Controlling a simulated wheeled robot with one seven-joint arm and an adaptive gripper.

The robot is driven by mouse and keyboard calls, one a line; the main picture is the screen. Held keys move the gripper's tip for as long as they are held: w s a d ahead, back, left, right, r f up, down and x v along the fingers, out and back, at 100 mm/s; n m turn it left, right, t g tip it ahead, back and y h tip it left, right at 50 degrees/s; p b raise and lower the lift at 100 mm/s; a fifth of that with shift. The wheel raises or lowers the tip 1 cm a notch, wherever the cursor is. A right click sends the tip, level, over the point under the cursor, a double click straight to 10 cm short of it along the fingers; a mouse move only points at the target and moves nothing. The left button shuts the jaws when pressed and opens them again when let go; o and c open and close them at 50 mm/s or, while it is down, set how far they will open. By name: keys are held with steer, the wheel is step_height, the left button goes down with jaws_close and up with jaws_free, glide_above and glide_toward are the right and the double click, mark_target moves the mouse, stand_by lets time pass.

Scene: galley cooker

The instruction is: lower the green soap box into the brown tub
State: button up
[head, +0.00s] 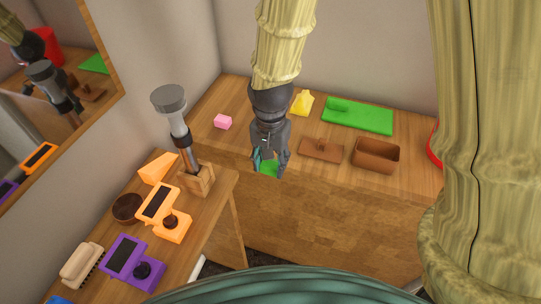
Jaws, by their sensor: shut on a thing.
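My gripper (270,158) points down and is shut on the green soap box (268,168). The gripper's fingers cover much of the box, so only part of its green surface shows. It appears at the front edge of the wooden counter, left of the brown tub. The brown tub (376,165) is a rectangular, open-topped box on the counter to the right. Its inside looks empty. The gripper and soap box are apart from the tub.
A flat brown lid-like piece with a knob (320,150) lies between gripper and tub. The left counter holds orange and purple devices (134,263) and a grey-headed tool (170,100).

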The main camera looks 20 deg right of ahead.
steer(key=shift+d+r+p, duration=0.3)
steer(key=shift+r, duration=0.1)
steer(key=d+r+p, duration=0.2)
steer(key=d+p, duration=0.5)
steer(key=d, duration=0.8)
steer(key=s+d+r+p, duration=0.1)
steer(key=d+r+p, duration=0.2)
steer(key=d, duration=1.2)
steer(key=shift+s+d+p, duration=0.15)
steer(key=shift+s+p, duration=0.1)
steer(key=shift+p, duration=1.65)
steer(key=shift+f, duration=0.2)
steer(key=shift+f+b, duration=1.45)
steer(key=shift+f, duration=1.2)
steer(key=shift+f+b, duration=0.75)
steer(key=shift+f, duration=0.75)
